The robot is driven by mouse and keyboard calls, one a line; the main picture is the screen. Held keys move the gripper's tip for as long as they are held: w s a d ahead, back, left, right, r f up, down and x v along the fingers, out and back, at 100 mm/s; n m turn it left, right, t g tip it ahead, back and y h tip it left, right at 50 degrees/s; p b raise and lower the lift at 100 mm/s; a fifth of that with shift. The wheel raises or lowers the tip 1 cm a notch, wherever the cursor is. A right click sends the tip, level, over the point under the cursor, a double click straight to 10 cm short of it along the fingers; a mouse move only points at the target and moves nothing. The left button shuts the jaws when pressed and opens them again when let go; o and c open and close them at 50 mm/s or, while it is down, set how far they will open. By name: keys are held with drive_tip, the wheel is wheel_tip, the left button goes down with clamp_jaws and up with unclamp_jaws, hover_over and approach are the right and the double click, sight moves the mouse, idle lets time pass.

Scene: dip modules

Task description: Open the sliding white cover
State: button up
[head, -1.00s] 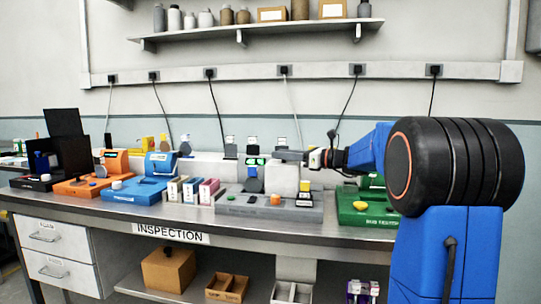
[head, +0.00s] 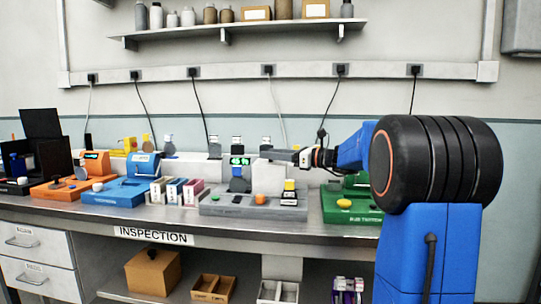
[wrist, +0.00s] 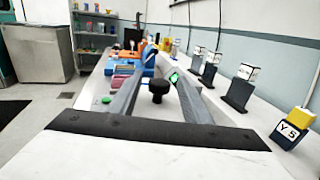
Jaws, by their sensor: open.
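The white cover (head: 268,178) is a pale upright block on the grey module (head: 228,208) at the middle of the bench in the head view. My gripper (head: 270,154) reaches in from the right, level with the top of the cover, its fingers pointing left. In the wrist view my gripper (wrist: 155,76) is open, with two grey fingers spread apart. A black knob (wrist: 158,88) shows between the fingers, and they do not appear closed on it. I cannot tell from these frames whether the knob belongs to the cover.
A green display (head: 240,161) stands left of the cover. An orange button (head: 260,199) and a yellow-topped block (head: 289,187) are in front. Blue (head: 118,192) and orange (head: 65,188) modules stand farther left, a green module (head: 345,207) to the right.

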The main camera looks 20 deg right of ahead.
drive_tip(key=v, duration=1.6)
drive_tip(key=shift+d, duration=0.15)
drive_tip(key=shift+s, duration=0.1)
